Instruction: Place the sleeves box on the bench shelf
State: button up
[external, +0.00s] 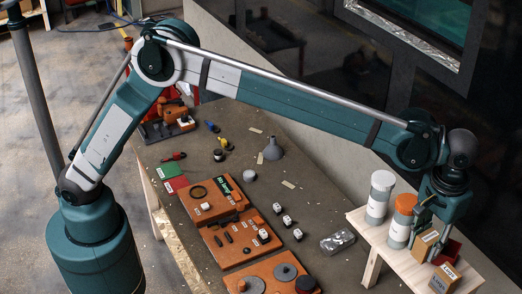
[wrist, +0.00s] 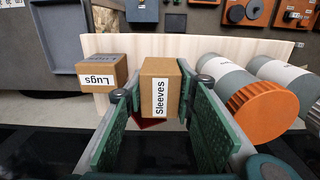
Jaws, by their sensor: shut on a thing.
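The sleeves box (wrist: 160,90), a small brown carton with a white "Sleeves" label, is between the green pads of my gripper (wrist: 164,94) in the wrist view. My gripper is shut on it. In the external view, my gripper (external: 431,218) points down over the pale wooden bench shelf (external: 376,252), with the sleeves box (external: 424,243) at its fingers. The shelf's pale board (wrist: 180,45) also shows behind the box in the wrist view. I cannot tell whether the box touches the shelf.
A brown "Lugs" box (wrist: 102,72) stands left of the sleeves box in the wrist view. An orange-lidded jar (external: 401,222) and a grey-lidded jar (external: 379,197) stand on the other side. A dark red item (wrist: 150,124) shows partly below the sleeves box.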

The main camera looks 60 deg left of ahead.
aim_at(423, 254)
jog(key=shift+f, duration=0.1)
jog(key=shift+f+p, duration=0.4)
jog(key=shift+f, duration=1.55)
jog(key=shift+f, duration=0.15)
jog(key=o, duration=0.9)
jog(key=shift+r+b, duration=0.8)
jog(key=shift+r, duration=5.35)
